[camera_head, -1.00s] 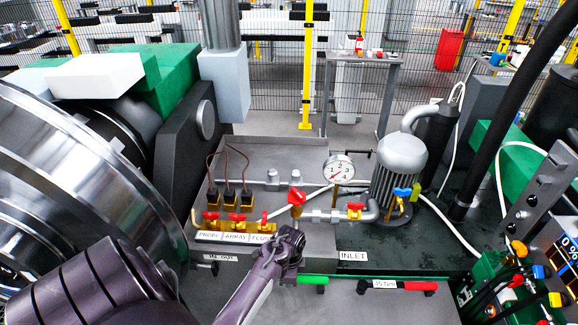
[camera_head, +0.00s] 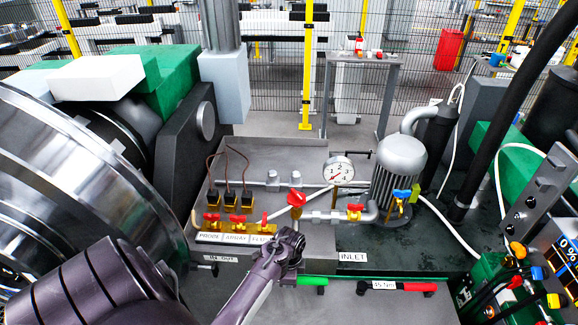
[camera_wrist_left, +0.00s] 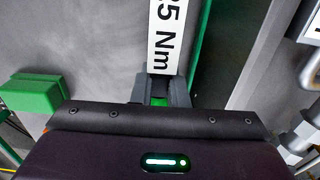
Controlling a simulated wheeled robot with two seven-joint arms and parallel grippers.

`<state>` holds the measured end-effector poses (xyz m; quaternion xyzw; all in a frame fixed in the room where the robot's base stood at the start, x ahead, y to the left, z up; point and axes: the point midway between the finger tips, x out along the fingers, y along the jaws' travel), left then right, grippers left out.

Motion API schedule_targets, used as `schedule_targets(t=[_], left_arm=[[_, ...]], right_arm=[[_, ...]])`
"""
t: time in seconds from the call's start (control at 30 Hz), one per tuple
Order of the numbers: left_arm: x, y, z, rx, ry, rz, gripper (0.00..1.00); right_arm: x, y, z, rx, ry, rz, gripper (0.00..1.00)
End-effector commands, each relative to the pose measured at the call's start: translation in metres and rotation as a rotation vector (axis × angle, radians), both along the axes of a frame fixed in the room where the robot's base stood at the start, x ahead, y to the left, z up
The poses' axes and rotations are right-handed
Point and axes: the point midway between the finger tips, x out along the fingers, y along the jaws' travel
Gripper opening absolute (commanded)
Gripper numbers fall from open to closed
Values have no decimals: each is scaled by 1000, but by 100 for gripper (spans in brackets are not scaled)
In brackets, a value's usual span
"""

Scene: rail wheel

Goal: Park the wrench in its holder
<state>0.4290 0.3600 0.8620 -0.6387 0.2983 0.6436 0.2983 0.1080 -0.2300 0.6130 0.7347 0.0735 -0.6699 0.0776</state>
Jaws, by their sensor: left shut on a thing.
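A wrench's green handle (camera_head: 312,281) shows just right of my left gripper (camera_head: 287,262), low in the middle of the head view. My left gripper is shut on the wrench. In the left wrist view, a bit of green (camera_wrist_left: 159,101) shows between its dark fingers (camera_wrist_left: 161,92). A white label reading "25 Nm" (camera_wrist_left: 165,40) lies just beyond the fingertips. The wrench's other end is hidden by my gripper and arm. A dark end (camera_head: 321,291) shows at the right of the green handle; I cannot tell whether it belongs to a holder.
A red-handled tool (camera_head: 418,287) with a Nm label lies to the right on the grey surface. Behind the gripper stand red-handled valves (camera_head: 296,198), a gauge (camera_head: 338,171) and a pump (camera_head: 400,165). A large metal wheel (camera_head: 70,190) fills the left. Grey surface between the tools is clear.

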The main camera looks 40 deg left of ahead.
Motion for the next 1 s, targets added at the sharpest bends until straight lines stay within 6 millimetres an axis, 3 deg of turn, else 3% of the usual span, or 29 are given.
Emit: schedule_targets(t=[1.0], left_arm=[[0, 0, -16, 1, -1, 1, 0]], right_arm=[[0, -1, -10, -1, 1, 2, 94]])
